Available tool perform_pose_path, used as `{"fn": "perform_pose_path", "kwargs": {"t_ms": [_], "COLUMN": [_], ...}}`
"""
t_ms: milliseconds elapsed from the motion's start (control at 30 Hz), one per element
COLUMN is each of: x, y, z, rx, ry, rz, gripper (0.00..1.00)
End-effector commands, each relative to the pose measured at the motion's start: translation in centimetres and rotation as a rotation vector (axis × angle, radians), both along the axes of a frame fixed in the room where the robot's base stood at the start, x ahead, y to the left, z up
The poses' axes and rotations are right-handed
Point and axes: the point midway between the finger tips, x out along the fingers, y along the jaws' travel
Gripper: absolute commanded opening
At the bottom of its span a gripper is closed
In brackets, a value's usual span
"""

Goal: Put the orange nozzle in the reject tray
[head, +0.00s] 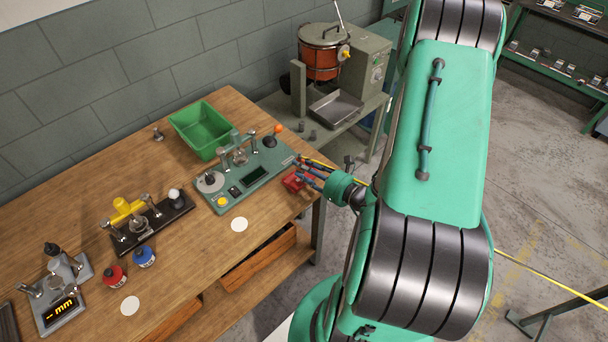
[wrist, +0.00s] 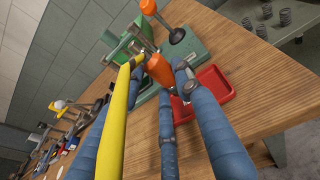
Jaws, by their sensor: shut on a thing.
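My gripper (head: 308,173) is at the right end of the bench, close to the small red tray (head: 292,182). In the wrist view, its blue fingers (wrist: 160,80) are shut on the orange nozzle (wrist: 160,70). The red tray (wrist: 213,88) lies on the wood just right of the nozzle, partly hidden by a finger. The nozzle appears above the bench beside the tray; its exact height is unclear. In the head view I cannot make out the nozzle among the fingers.
A grey-green device (head: 247,176) with an orange-tipped lever stands close left of my gripper. A green bin (head: 203,128) is behind it. A yellow strip (wrist: 118,115) runs along my fingers in the wrist view. A side table holds a metal pan (head: 336,108).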

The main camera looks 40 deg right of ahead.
Motion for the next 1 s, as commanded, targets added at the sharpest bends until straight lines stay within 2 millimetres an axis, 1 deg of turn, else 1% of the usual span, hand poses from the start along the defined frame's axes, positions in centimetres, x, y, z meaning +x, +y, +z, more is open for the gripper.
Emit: {"fn": "perform_pose_path", "kwargs": {"t_ms": [200,300,633,767,800,833,1000], "x": [0.0,0.0,0.0,0.0,0.0,0.0,0.0], "y": [0.0,0.0,0.0,0.0,0.0,0.0,0.0], "z": [-2.4,-3.2,-3.2,-3.5,-3.5,-3.5,-3.5], "rx": [0.0,0.001,0.0,0.0,0.0,0.0,0.0], "ry": [0.0,0.0,-0.001,0.0,0.0,0.0,0.001], "rz": [0.0,0.0,0.0,0.0,0.0,0.0,0.0], "gripper": [0.0,0.0,0.0,0.0,0.4,0.42,0.42]}}
